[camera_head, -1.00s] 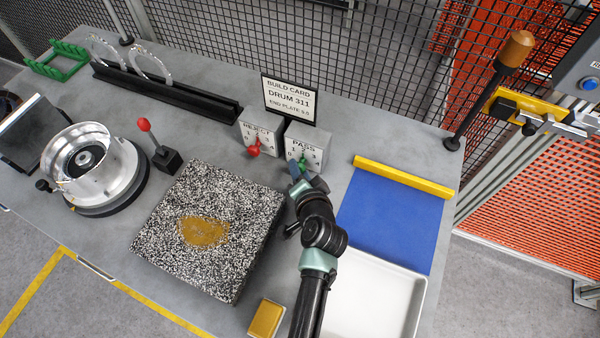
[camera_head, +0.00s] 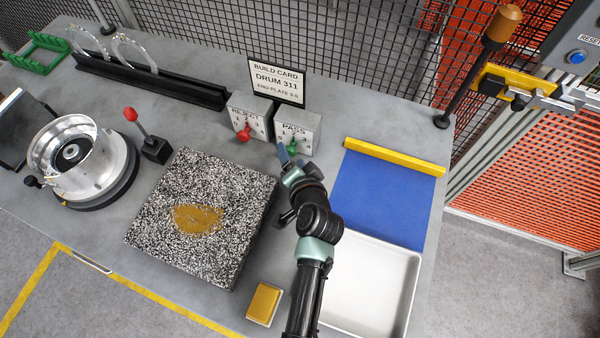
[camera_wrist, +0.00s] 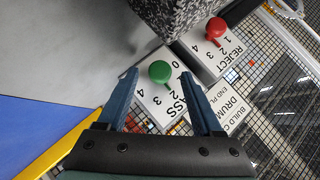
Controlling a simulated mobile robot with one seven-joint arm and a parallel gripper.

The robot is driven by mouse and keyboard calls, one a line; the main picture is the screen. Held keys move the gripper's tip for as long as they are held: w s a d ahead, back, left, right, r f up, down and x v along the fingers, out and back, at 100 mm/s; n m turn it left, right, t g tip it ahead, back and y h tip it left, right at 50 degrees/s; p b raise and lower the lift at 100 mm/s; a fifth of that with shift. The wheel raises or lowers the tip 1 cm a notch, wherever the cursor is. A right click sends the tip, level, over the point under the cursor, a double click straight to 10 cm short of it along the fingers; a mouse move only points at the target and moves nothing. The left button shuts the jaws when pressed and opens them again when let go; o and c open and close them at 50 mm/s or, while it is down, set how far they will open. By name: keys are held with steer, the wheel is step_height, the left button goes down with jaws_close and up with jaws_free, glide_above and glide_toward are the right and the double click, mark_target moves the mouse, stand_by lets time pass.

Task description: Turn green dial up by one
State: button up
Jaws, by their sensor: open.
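The green dial (camera_head: 292,147) sits on the front of the grey PASS box (camera_head: 309,129), which has numbers around the dial. In the wrist view the green dial (camera_wrist: 159,71) shows as a round knob between and just beyond my fingertips. My gripper (camera_head: 285,160) is open and close in front of the PASS box; in the wrist view its two blue fingers (camera_wrist: 162,82) stand apart on either side of the dial's face. I see no clear contact with the dial. Which number the dial points at is hard to tell.
The REJECT box (camera_head: 247,112) with its red dial (camera_head: 244,134) stands close to the left of the PASS box. A build card (camera_head: 277,82) stands behind them. A speckled block (camera_head: 161,171) lies left of my arm. A blue mat (camera_head: 383,196) and white tray (camera_head: 401,258) lie right.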

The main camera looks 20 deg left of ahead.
steer(key=v, duration=1.1)
steer(key=shift+s+b, duration=0.25)
steer(key=shift+b, duration=0.2)
steer(key=shift+d+r, duration=0.1)
steer(key=w+d+r+n+t+h, duration=0.1)
steer(key=w+r+t, duration=0.2)
steer(key=r, duration=0.7)
steer(key=w+d+r+n+t, duration=0.15)
steer(key=w+r, duration=0.25)
steer(key=r, duration=0.5)
steer(key=w+d+r+n+t+h, duration=0.1)
steer(key=w+r+t, duration=0.25)
steer(key=r, duration=0.65)
steer(key=s+d+r+t+h, duration=0.1)
steer(key=s+d+r+t, duration=0.1)
steer(key=r, duration=0.8)
steer(key=s+d+r+t+h, duration=0.1)
steer(key=s+r+t, duration=0.3)
steer(key=r, duration=0.6)
steer(key=s+d+r+t+h, duration=0.2)
steer(key=s+r, duration=0.4)
steer(key=r, duration=0.3)
steer(key=shift+s+d+r+n+t+h, duration=0.3)
steer(key=shift+d+r+n+t, duration=0.1)
steer(key=shift+t, duration=0.3)
